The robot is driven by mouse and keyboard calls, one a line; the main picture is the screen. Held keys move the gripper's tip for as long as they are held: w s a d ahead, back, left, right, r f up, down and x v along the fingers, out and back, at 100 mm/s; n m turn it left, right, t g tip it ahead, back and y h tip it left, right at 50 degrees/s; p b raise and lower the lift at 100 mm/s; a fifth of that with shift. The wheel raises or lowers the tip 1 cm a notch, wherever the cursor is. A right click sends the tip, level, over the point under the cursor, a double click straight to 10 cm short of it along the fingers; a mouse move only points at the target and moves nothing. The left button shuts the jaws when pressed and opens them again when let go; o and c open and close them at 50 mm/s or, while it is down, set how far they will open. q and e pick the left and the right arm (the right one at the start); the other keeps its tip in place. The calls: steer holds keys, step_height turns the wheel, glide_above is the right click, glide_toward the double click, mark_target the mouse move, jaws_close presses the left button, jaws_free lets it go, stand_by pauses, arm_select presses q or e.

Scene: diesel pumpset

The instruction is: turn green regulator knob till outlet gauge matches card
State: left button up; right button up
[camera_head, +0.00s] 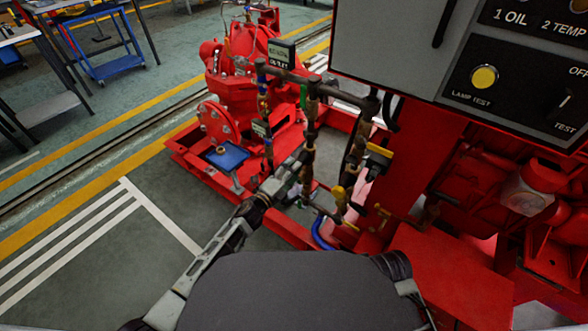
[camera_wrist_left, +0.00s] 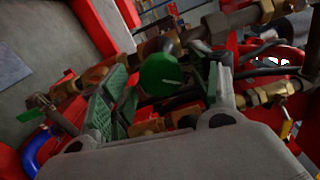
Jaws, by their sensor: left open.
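The green regulator knob (camera_wrist_left: 160,75) shows in the left wrist view, round with a pale line on its face, among brass fittings and pipes. My left gripper (camera_wrist_left: 168,88) is open, with one finger on each side of the knob; I cannot tell whether either touches it. In the head view my left gripper (camera_head: 299,168) reaches the pipework, and the knob is not clear there. A dark box with a pale display (camera_head: 282,54) stands above the pipes, and a smaller display (camera_head: 260,128) sits lower. Their readings are too small to read, and I cannot tell which is the outlet gauge or card. My right gripper is not in view.
A red pump (camera_head: 232,75) stands behind the pipework on a red base frame. A grey control panel (camera_head: 395,55) and red machinery close off the right. A blue pad (camera_head: 228,156) lies by the pump. Open floor is on the left.

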arm_select(q)
steer(key=v, duration=0.9)
steer(key=shift+s+a, duration=0.25)
steer(key=shift+s, duration=0.05)
steer(key=shift+n, duration=0.3)
stand_by(0.4)
